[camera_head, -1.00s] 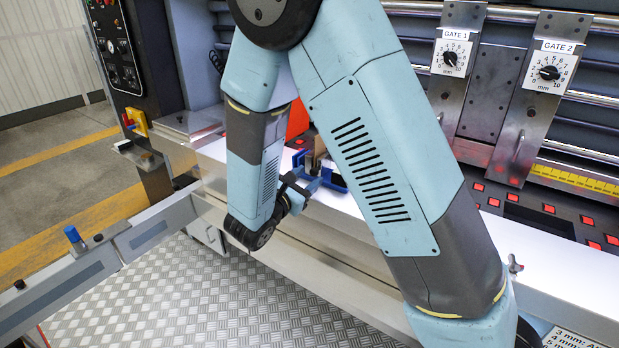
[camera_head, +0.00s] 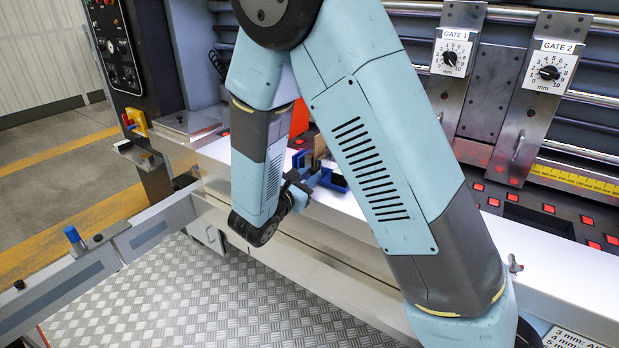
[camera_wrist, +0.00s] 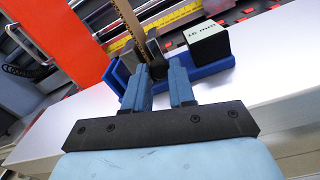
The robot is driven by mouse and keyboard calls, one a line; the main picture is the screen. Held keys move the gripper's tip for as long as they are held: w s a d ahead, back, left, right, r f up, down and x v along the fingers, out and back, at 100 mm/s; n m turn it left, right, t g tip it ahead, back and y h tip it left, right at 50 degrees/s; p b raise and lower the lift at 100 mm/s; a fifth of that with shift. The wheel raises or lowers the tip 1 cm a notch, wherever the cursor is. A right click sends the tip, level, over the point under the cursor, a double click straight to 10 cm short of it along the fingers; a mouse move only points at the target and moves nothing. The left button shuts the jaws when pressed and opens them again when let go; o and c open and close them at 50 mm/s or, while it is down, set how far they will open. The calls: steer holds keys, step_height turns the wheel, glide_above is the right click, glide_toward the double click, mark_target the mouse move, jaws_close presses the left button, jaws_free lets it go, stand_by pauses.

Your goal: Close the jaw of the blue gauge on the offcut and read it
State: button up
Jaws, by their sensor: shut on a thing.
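The blue gauge (camera_wrist: 213,70) stands on the white ledge in the wrist view. Its small dark box carries a pale readout (camera_wrist: 205,36) that looks like "16 mm". The offcut (camera_wrist: 131,22), a brown corrugated strip, stands upright at the gauge, beside a grey block. My gripper (camera_wrist: 163,70) has its two blue fingers close around a dark part of the gauge, mostly hidden between them. Whether the jaw touches the offcut I cannot tell. In the head view the gauge (camera_head: 334,181) and offcut (camera_head: 319,146) show partly behind my arm.
The white ledge (camera_head: 400,215) runs along the machine front. An orange-red panel (camera_wrist: 62,38) stands at left in the wrist view. A yellow scale and red-lit blocks lie behind. GATE 1 (camera_head: 455,50) and GATE 2 (camera_head: 551,72) dials are at the right.

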steer(key=shift+w+a, duration=0.45)
steer(key=shift+a, duration=0.2)
steer(key=o, duration=0.8)
steer(key=v, duration=1.3)
steer(key=shift+s+a, duration=0.25)
steer(key=shift+s, duration=0.05)
